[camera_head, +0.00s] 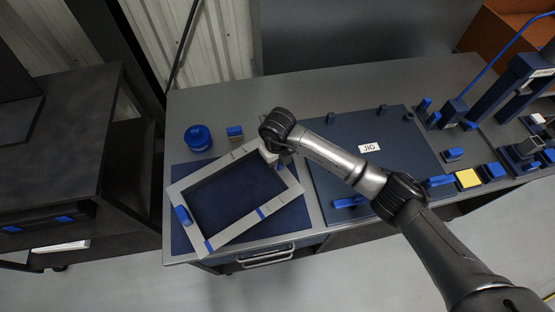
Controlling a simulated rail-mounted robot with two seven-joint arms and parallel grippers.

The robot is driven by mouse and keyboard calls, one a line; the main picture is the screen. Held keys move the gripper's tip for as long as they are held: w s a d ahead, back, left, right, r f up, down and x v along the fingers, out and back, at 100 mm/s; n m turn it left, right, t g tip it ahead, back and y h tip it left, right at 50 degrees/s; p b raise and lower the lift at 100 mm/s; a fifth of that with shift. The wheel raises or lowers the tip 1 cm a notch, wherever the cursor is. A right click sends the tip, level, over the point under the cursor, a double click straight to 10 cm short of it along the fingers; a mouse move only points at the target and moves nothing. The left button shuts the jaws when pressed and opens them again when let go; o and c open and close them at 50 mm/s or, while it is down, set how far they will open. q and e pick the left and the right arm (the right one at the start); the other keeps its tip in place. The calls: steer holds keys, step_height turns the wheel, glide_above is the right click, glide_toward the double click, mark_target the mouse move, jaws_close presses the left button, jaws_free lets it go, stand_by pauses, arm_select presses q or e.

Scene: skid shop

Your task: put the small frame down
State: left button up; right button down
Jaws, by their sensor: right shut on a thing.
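The small frame (190,229) is a light grey rectangular frame with blue pieces on its sides. It lies over a dark blue mat (182,253) on the left part of the bench, turned at an angle to the mat. My right gripper (271,156) is shut on the frame's upper right corner, and its fingers are mostly hidden by the wrist. I cannot tell whether the frame touches the mat or is just above it. My left gripper is not in view.
The bench (245,101) has a blue JIG plate (407,148) right of the frame. A blue round container (197,138) and a small blue block (235,132) stand behind the frame. Several blue clamps and a yellow pad (467,178) are at right. A dark cart (62,130) stands left.

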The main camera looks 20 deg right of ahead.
steer(key=shift+w, duration=0.1)
steer(key=c, duration=1.4)
jaws_free()
steer(key=shift+f, duration=0.1)
steer(key=o, duration=0.5)
steer(key=shift+r, duration=0.35)
step_height(320, 180, up, 12)
steer(key=shift+f+p, duration=0.15)
steer(key=shift+p, duration=0.65)
